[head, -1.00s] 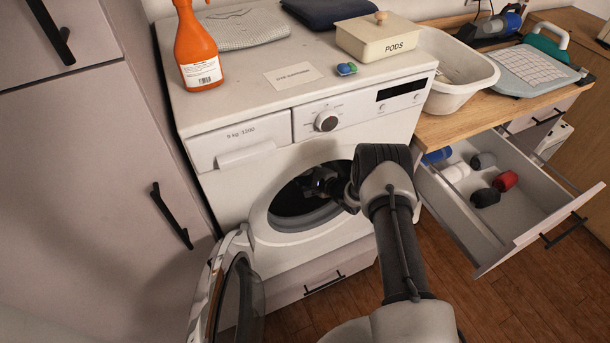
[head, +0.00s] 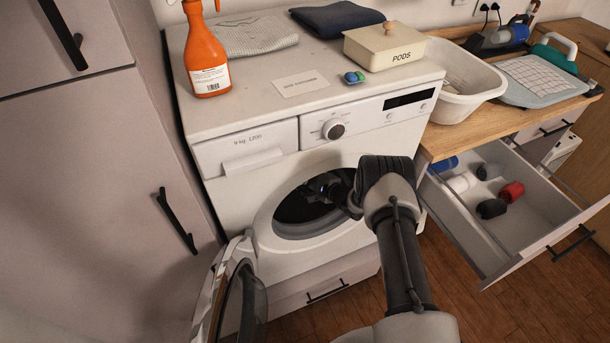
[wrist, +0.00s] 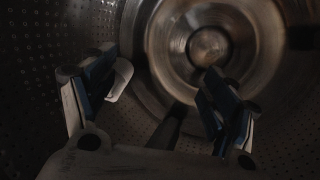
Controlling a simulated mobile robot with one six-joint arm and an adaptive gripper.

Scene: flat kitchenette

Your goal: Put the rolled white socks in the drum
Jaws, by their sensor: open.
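A rolled white bundle, matching the white socks (head: 459,182), lies in the open drawer among other rolls. The drum (head: 312,203) is the dark opening of the white washing machine, and its door hangs open. My arm reaches into that opening, so my gripper (head: 328,187) is inside and mostly in shadow. In the wrist view my gripper (wrist: 160,90) has its two fingers spread apart, facing the drum's round metal back. A small pale piece (wrist: 120,80) shows against the left finger; I cannot tell what it is.
The washer door (head: 240,295) stands open at the lower left. The drawer (head: 545,215) is pulled out on the right, with blue, grey, dark and red rolls. A spray bottle (head: 207,60), a pods box (head: 384,45) and a white basin (head: 462,85) stand above.

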